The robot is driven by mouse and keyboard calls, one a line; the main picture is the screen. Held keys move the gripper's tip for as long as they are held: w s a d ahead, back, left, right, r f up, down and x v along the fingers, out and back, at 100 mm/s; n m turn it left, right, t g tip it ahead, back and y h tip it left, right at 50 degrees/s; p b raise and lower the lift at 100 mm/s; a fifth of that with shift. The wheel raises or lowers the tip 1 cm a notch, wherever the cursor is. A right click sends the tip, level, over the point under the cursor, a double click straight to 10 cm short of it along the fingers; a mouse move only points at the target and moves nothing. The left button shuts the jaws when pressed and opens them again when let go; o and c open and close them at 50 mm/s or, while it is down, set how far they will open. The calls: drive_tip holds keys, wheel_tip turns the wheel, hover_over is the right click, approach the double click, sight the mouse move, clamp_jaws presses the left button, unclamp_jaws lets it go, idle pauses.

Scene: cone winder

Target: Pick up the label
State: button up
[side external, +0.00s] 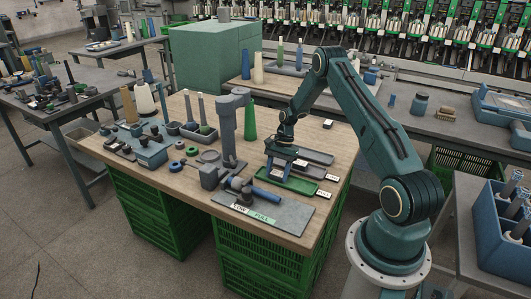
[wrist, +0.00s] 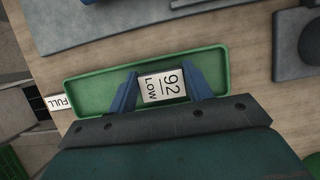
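The label (wrist: 162,87) is a small white rectangle reading "92 LOW" in the wrist view. My gripper (wrist: 162,73) has its two blue fingers on either side of the label, which fills the gap between the fingertips, so it looks shut on it. In the side external view my gripper (side external: 279,164) is over the green tray (side external: 302,190), with a white patch between the fingers. The green tray is long and shallow, and its rim (wrist: 90,78) shows behind the label in the wrist view. The label's height above the tray floor is hard to tell.
A FULL tag (wrist: 60,102) lies by one end of the green tray. Grey trays (side external: 314,157) lie behind it. A grey mat (side external: 262,212) with LOW and FULL areas is at the table's front. A grey post (side external: 228,130) stands left of my gripper.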

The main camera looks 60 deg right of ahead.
sight(277, 174)
drive_tip(key=shift+r, duration=0.1)
wheel_tip(277, 174, up, 20)
idle(0.9)
drive_tip(key=shift+a, duration=0.1)
idle(0.5)
